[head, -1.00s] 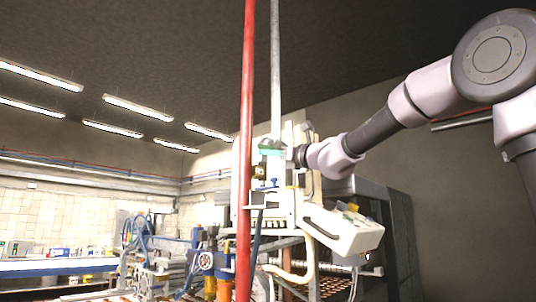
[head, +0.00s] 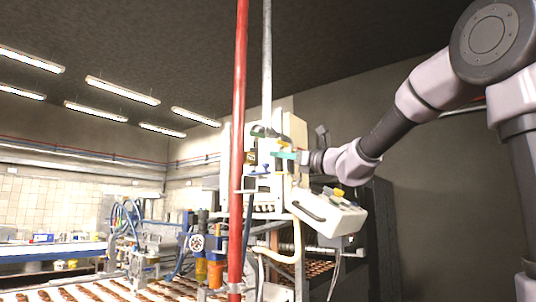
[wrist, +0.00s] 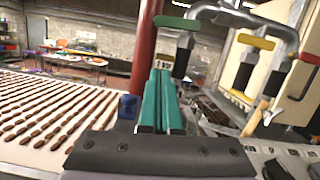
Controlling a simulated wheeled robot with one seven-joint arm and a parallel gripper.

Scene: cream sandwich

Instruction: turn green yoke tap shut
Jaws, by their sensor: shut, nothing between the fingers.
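A tap with a green yoke handle (wrist: 178,22) on a dark stem stands ahead of my gripper, just right of centre in the wrist view. My gripper (wrist: 160,72) has teal fingers pressed together with nothing between them. Its fingertips appear just below and left of the green handle; I cannot tell whether they touch the tap. In the head view my gripper (head: 273,154) reaches from the right to the front of the pale machine. The tap is too small to make out surely there.
A red vertical pipe (wrist: 148,50) is close on the left. A belt with rows of brown bars (wrist: 50,105) lies left. A white control box (head: 328,212) hangs below my arm.

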